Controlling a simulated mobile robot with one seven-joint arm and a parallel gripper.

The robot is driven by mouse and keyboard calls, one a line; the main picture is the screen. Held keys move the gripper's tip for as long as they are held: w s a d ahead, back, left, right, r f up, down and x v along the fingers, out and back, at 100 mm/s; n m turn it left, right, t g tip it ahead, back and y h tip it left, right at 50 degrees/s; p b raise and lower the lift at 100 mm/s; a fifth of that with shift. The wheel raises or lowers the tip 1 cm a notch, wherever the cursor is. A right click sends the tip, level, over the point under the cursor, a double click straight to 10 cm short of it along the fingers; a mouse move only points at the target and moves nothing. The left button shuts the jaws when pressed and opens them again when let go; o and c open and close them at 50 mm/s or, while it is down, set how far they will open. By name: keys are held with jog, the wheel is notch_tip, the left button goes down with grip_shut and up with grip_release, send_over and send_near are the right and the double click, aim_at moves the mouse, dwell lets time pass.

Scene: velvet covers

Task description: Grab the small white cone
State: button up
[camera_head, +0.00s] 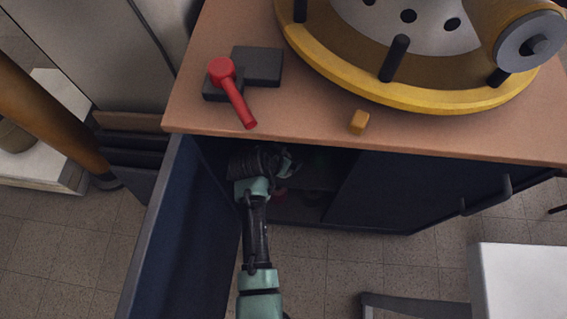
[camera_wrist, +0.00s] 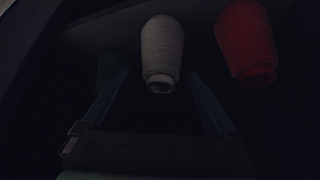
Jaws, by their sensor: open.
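The small white cone (camera_wrist: 162,50) looks like a spool of thread and shows in the middle of the dark wrist view. My gripper (camera_wrist: 160,75) is open, with one finger to the left of the white cone and one to the right in the picture. I cannot tell how far the fingertips reach along it, and no contact shows. In the head view, my arm reaches into the open cabinet (camera_head: 345,205) under the worktop, and the white cone cannot be made out there.
A red cone (camera_wrist: 246,45) stands to the right of the white one, and a dark green cone (camera_wrist: 112,66) to the left, close to the left finger. The open cabinet door (camera_head: 180,235) is left of my arm. The worktop (camera_head: 310,125) lies above.

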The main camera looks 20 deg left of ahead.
jog(key=c, duration=1.5)
jog(key=shift+o, duration=0.2)
jog(key=shift+r, duration=0.1)
